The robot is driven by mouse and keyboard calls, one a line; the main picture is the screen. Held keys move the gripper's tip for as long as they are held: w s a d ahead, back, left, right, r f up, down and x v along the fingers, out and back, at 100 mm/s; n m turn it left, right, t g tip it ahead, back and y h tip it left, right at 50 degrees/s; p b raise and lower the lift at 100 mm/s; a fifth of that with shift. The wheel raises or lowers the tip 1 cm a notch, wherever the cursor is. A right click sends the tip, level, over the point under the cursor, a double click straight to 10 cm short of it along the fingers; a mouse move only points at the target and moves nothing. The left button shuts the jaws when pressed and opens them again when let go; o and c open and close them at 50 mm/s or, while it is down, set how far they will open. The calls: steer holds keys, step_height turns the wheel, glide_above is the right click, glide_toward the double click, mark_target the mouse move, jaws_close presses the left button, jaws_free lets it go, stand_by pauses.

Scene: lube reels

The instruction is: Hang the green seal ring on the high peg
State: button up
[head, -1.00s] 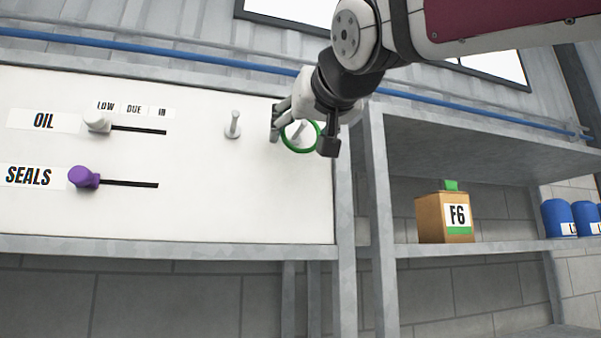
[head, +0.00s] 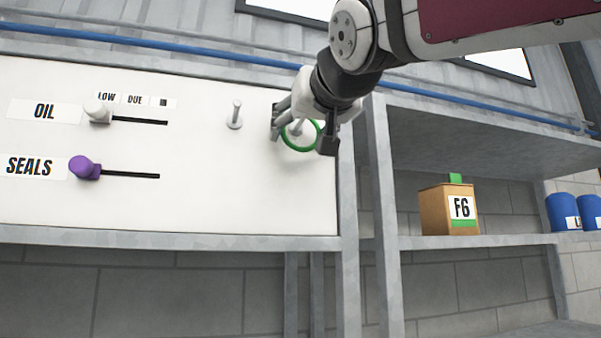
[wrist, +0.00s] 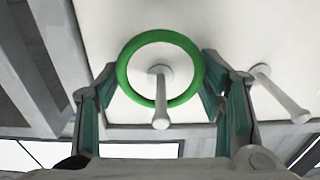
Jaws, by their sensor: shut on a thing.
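The green seal ring (head: 302,150) is held upright near the right end of the white board (head: 200,190). My gripper (head: 302,133) is shut on it, with one finger at each outer side. In the wrist view the ring (wrist: 160,36) sits between the fingertips (wrist: 160,82). A pale peg (wrist: 160,95) shows inside the ring, and its tip overlaps the ring's near rim, so the peg passes through it. A second peg (head: 235,115) is bare, to the left; it also shows in the wrist view (wrist: 280,93). No label marks which peg is high.
The OIL (head: 99,113) and purple SEALS (head: 84,167) sliders are on the board's left. A grey shelf post (head: 376,200) stands right of my gripper. A box marked F6 (head: 448,212) and blue containers (head: 562,210) stand on the right shelf.

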steer(key=o, duration=1)
steer(key=shift+s, duration=0.1)
steer(key=v, duration=1.1)
steer(key=d+f+m+g+h, duration=0.1)
steer(key=d+f+g+h, duration=0.3)
steer(key=f, duration=1)
steer(key=d+f+m+g, duration=0.15)
steer(key=d+f, duration=0.45)
steer(key=f, duration=0.8)
steer(key=s+d+f+g, duration=0.1)
steer(key=s+f+g, duration=0.1)
steer(key=f, duration=0.5)
steer(key=s+d+f+g, duration=0.2)
steer(key=s+f, duration=0.3)
steer(key=f, duration=0.3)
steer(key=s+d+f+g+h, duration=0.1)
steer(key=s+d+f+g, duration=0.1)
steer(key=f, duration=0.5)
steer(key=shift+s+d+f+m, duration=0.1)
steer(key=shift+s+m, duration=0.05)
steer(key=shift+s, duration=0.3)
steer(key=shift+s+d+f+m, duration=0.1)
steer(key=shift+s+d, duration=0.05)
steer(key=shift+s, duration=0.3)
